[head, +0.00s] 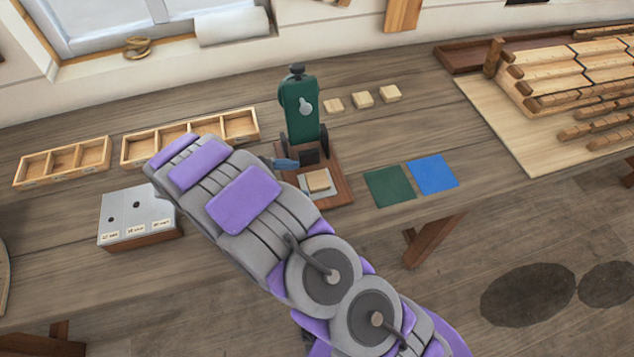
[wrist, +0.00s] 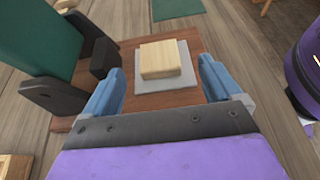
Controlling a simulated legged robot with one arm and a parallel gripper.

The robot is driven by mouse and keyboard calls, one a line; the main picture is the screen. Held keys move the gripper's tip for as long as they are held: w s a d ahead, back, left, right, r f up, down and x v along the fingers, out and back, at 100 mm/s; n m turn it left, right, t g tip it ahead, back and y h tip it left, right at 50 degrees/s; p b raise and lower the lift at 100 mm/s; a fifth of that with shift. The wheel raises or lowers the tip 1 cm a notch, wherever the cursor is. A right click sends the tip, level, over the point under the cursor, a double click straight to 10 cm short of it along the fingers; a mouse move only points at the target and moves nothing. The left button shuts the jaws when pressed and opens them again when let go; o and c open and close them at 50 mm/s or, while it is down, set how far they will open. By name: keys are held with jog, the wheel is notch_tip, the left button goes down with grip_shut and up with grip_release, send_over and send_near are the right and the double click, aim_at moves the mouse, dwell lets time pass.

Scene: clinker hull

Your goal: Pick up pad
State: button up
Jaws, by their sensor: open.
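A pale wooden pad (head: 318,180) lies on a light grey plate (head: 329,187) on the brown wooden base of the green press. In the wrist view the pad (wrist: 161,60) sits flat on the grey plate (wrist: 150,84), slightly tilted in the picture. My gripper (wrist: 158,75) is open, its two blue fingers to the left and right of the plate in that view. The pad shows between them, with clear gaps on both sides. In the head view a blue finger of my gripper (head: 286,164) shows left of the pad; the rest is hidden behind my arm.
The green press (head: 299,108) stands close behind the pad. Three similar wooden blocks (head: 362,99) lie right of it. Green (head: 390,186) and blue (head: 433,174) squares lie to the right. Divided trays (head: 62,162) and a labelled box (head: 136,215) stand left.

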aim_at(319, 179)
jog(key=shift+x, duration=0.8)
jog(key=b+x, duration=0.2)
jog(key=x, duration=0.3)
jog(key=shift+w, duration=0.2)
jog(key=shift+a, duration=0.15)
jog(key=shift+c, duration=1)
jog(key=c, duration=0.9)
jog(key=shift+c, duration=0.2)
